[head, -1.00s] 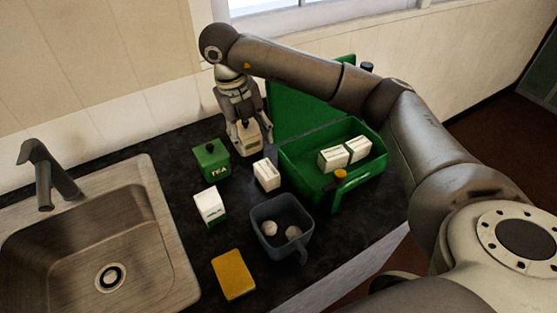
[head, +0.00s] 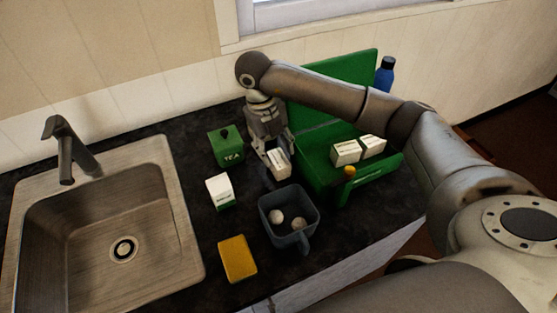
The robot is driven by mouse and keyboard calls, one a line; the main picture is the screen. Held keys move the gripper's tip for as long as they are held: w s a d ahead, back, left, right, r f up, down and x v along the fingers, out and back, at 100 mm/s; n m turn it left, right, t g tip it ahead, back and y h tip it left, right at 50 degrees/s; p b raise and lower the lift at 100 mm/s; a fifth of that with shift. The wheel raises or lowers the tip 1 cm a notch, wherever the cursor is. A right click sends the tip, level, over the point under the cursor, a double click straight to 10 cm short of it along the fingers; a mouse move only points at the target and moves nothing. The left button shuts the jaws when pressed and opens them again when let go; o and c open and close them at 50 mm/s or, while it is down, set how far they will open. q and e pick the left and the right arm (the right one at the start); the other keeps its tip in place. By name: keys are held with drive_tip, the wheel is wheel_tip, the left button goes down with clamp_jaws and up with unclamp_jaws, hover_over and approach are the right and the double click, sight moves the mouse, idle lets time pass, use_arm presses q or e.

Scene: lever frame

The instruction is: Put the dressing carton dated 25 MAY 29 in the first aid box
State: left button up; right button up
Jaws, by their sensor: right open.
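A small white carton (head: 279,165) stands on the dark counter left of the green first aid box (head: 377,191). Its date is too small to read. My right gripper (head: 274,163) is open at this carton, its fingers reaching down around or just behind it; I cannot tell if they touch it. The box's lid (head: 335,85) stands open at the back. Two white cartons, a left one (head: 345,153) and a right one (head: 372,146), sit in the box; their dates are unreadable too. My left gripper is not in view.
A green tea tin (head: 226,147) and a white-and-green carton (head: 219,192) stand left of the gripper. A grey container (head: 268,232) with two pale round things is in front. A yellow sponge-like block (head: 237,259), sink (head: 187,245) and blue bottle (head: 385,74) are around.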

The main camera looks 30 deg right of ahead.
sight(278, 158)
drive_tip(key=shift+s+d+f+p, duration=0.1)
drive_tip(key=shift+d+f+p, duration=0.1)
drive_tip(key=shift+f, duration=0.6)
drive_tip(key=shift+s+d+f+p, duration=0.1)
drive_tip(key=shift+f+p, duration=0.05)
drive_tip(key=shift+f, duration=0.65)
drive_tip(key=shift+c, duration=0.4)
drive_tip(key=c, duration=0.7)
drive_tip(key=shift+o, duration=0.2)
drive_tip(key=shift+r, duration=0.2)
